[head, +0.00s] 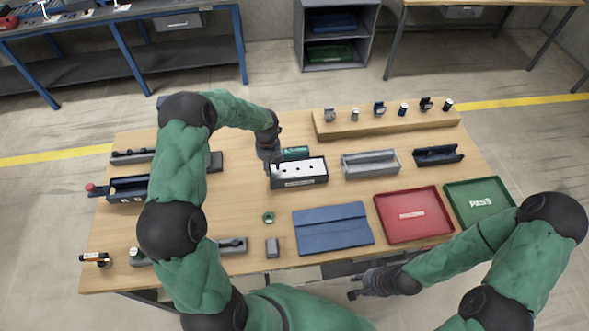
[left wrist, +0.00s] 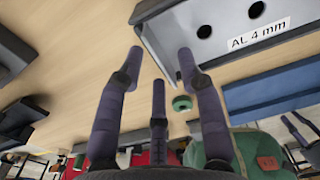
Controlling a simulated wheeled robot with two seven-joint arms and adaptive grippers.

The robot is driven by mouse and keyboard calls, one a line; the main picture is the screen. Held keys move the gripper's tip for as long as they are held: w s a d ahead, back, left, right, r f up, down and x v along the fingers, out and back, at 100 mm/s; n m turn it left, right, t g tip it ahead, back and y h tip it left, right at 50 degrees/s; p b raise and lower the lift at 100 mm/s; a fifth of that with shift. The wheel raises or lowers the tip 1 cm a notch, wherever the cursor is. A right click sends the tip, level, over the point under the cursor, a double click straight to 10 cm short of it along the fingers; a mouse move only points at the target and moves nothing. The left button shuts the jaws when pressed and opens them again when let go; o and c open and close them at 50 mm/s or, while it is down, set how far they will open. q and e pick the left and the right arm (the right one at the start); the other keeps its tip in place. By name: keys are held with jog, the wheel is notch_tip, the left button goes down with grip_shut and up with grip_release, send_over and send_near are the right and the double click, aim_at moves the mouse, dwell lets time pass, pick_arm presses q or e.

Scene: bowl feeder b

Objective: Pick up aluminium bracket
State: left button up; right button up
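A box with a pale top with several dark holes (head: 299,169) stands mid-table in the head view. In the left wrist view its label reads "AL 4 mm" (left wrist: 258,34). No separate piece that I can surely call the aluminium bracket shows. My left gripper (head: 270,163) is at the box's left back corner in the head view. In the left wrist view its fingers (left wrist: 160,70) are spread with nothing between them, beside the box; I cannot tell whether they touch it. My right gripper (head: 354,286) is open and empty off the table's front edge.
A grey tray (head: 371,171) and a dark blue holder (head: 438,155) stand right of the box. A blue mat (head: 333,238), red tray (head: 437,232) and green PASS tray (head: 461,194) lie in front. A green ring (head: 268,213) lies left of the mat. A wooden ledge (head: 385,125) runs behind.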

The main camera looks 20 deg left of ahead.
pick_arm(q)
jog(key=shift+f, duration=0.6)
grip_shut()
jog(key=shift+r, duration=0.1)
jog(key=shift+r, duration=0.55)
notch_tip(320, 180, up, 2)
jog(key=shift+r, duration=0.25)
jog(key=s+d+r, duration=0.9)
jog(key=d, duration=0.1)
jog(key=shift+d+r, duration=0.15)
jog(key=shift+d, duration=0.2)
